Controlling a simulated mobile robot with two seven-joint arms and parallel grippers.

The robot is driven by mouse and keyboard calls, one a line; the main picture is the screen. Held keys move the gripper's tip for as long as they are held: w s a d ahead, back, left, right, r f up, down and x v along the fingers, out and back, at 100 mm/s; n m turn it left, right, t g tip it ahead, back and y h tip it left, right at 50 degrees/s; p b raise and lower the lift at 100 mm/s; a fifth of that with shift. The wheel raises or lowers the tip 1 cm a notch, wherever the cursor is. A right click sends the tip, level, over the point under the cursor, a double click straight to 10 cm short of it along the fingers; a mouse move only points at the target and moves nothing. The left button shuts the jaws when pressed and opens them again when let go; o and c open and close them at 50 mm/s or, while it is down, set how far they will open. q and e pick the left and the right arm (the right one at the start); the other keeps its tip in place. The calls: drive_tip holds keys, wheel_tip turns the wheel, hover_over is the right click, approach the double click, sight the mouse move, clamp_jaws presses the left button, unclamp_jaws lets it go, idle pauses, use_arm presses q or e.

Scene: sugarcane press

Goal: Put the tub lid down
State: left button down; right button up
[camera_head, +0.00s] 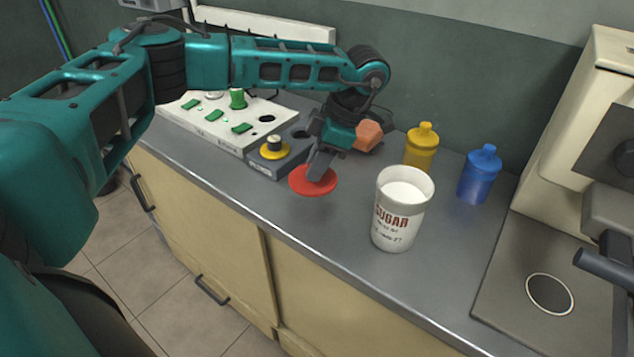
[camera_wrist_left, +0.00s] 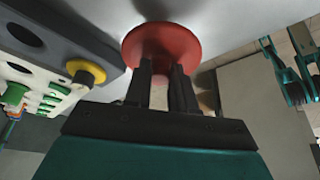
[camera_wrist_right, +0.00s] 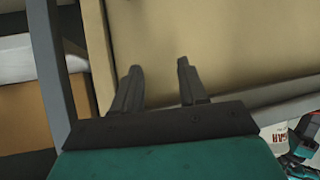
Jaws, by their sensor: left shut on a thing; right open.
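The red round tub lid (camera_head: 313,180) is at the counter's surface, left of the white sugar tub (camera_head: 402,208). My left gripper (camera_head: 318,172) is above the lid with its fingers pointing down, shut on it. In the left wrist view the lid (camera_wrist_left: 160,48) is at the fingertips of my left gripper (camera_wrist_left: 162,72). I cannot tell whether the lid touches the counter. The sugar tub is upright and open, with white sugar showing inside. My right gripper (camera_wrist_right: 157,75) is open and empty in front of a beige cabinet panel in the right wrist view.
A grey block with a yellow-ringed knob (camera_head: 274,148) and a white panel with green parts (camera_head: 215,118) stand left of the lid. A yellow bottle (camera_head: 421,148), a blue bottle (camera_head: 480,175) and an orange object (camera_head: 368,135) stand behind. The counter's front strip (camera_head: 335,235) is clear.

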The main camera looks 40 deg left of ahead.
use_arm(q)
wheel_tip(320, 180, down, 4)
drive_tip(key=shift+f, duration=0.4)
use_arm(e)
drive_tip(key=shift+w+a+r, duration=0.1)
drive_tip(key=shift+w+a, duration=0.1)
drive_tip(key=shift+w, duration=0.05)
use_arm(q)
drive_tip(key=shift+f+b, duration=0.15)
drive_tip(key=shift+b, duration=0.15)
drive_tip(key=c, duration=0.9)
unclamp_jaws()
drive_tip(key=shift+c, duration=0.2)
drive_tip(key=p+v, duration=0.1)
drive_tip(key=v, duration=1.1)
drive_tip(key=shift+r, duration=0.25)
use_arm(e)
drive_tip(key=shift+s+d, duration=0.25)
drive_tip(key=shift+s, duration=0.05)
drive_tip(key=shift+w, duration=0.1)
